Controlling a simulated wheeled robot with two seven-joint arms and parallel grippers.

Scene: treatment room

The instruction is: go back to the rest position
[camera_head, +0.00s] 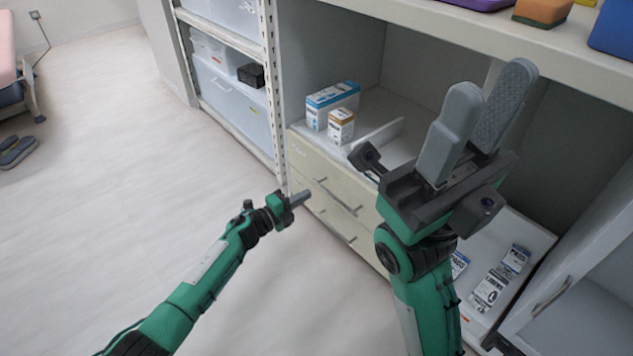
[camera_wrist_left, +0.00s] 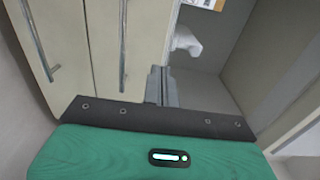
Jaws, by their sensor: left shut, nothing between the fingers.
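My left gripper (camera_head: 302,198) is in front of the cream drawers in the head view, at the end of the green arm from the lower left. Its fingers are shut and hold nothing. In the left wrist view the closed fingers (camera_wrist_left: 161,84) point toward the cabinet. My right gripper (camera_head: 492,80) is large and close to the head camera, pointing up in front of the cabinet. Its two grey fingers stand apart, with the textured inner face of one showing, and I see nothing between them.
A blue-and-white box (camera_head: 332,102) and a small brown-and-white box (camera_head: 341,127) stand on the cabinet shelf. Cream drawers (camera_head: 335,205) with handles are below. Several boxes lie in a low open tray (camera_head: 535,236) behind my right arm.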

